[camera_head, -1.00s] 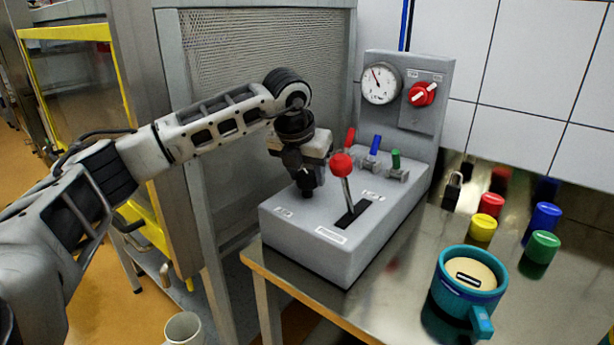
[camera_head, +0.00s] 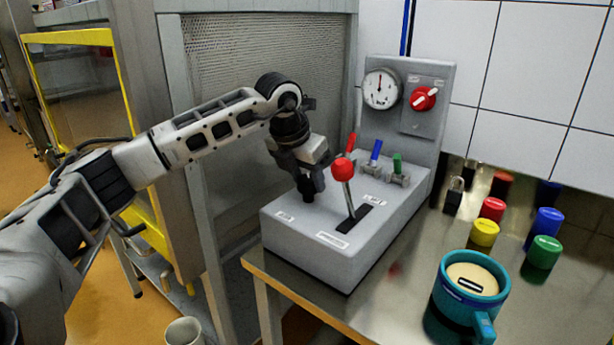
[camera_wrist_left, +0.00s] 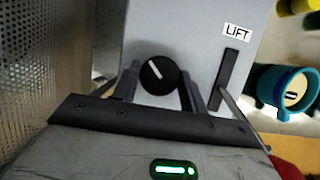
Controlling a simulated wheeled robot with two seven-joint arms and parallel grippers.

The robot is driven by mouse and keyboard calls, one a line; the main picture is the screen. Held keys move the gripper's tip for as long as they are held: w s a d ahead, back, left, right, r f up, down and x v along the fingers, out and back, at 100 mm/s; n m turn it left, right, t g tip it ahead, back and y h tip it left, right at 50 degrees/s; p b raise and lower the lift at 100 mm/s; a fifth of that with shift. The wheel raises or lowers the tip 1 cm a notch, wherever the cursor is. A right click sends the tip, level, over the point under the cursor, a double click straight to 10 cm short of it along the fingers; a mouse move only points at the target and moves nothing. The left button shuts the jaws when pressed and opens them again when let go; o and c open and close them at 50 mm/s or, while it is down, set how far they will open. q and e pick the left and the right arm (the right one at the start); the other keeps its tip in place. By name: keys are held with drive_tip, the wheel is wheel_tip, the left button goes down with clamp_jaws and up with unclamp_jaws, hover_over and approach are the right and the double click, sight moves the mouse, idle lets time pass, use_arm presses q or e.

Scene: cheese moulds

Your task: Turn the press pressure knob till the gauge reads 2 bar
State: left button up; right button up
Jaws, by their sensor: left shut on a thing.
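The grey press console (camera_head: 330,235) stands on the steel table. Its round white gauge (camera_head: 380,89) is on the upright back panel, with the needle pointing about straight up; the numbers are too small to read. The black pressure knob (camera_wrist_left: 157,74) with a white pointer line shows in the left wrist view, the line tilted to the upper left. My left gripper (camera_head: 311,187) is over the left part of the console top, pointing down and shut on the knob, one finger on each side of it. In the head view the gripper mostly hides the knob. My right gripper is not in view.
A red-balled lever (camera_head: 342,169) rises from a slot right beside my left gripper. Red, blue and green valve levers (camera_head: 375,148) stand behind it, and a red switch (camera_head: 423,98) is on the panel.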

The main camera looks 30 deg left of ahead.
use_arm(q)
drive_tip(key=o, duration=1)
drive_tip(key=shift+r, duration=0.1)
drive_tip(key=v, duration=1.6)
